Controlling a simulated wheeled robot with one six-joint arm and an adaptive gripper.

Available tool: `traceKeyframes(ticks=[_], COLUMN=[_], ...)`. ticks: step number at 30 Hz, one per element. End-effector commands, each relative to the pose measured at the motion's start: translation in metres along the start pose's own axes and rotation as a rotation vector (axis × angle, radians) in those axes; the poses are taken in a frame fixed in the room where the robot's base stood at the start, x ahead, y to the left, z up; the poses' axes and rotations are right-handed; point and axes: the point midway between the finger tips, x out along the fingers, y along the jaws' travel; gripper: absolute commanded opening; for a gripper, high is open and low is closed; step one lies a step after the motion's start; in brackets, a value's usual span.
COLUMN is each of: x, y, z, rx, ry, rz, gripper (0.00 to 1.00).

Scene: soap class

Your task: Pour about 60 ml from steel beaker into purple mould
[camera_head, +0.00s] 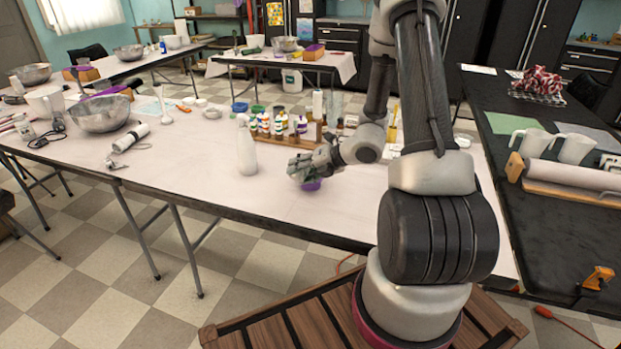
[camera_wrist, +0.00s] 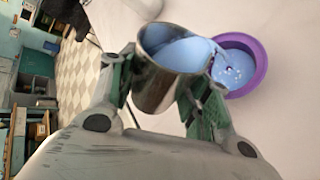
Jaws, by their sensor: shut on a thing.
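In the wrist view, the steel beaker (camera_wrist: 155,88) is held between the two fingers of my gripper (camera_wrist: 160,95), which is shut on it. Pale blue liquid shows inside the beaker, which looks tilted toward the purple mould. The round purple mould (camera_wrist: 262,62) is just right of the beaker's lip and holds pale blue liquid with small light spots on it. The beaker is mostly hidden there.
A white bottle (camera_head: 246,152) stands on the table left of my gripper. Several small bottles (camera_head: 280,124) and a wooden rack (camera_head: 300,136) are behind it. A steel bowl (camera_head: 101,114) and a white cylindrical tool (camera_head: 131,137) are farther left. The table front (camera_head: 215,190) is clear.

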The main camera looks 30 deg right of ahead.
Motion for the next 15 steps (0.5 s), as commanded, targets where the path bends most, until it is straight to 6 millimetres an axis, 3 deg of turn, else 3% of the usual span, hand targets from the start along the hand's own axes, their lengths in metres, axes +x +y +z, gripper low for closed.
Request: traceKeyframes(ticks=[15], x=[0.0015], y=[-0.0021], z=[-0.0011], rx=[0.049], ry=[0.028], rz=[0.020], gripper=[0.21])
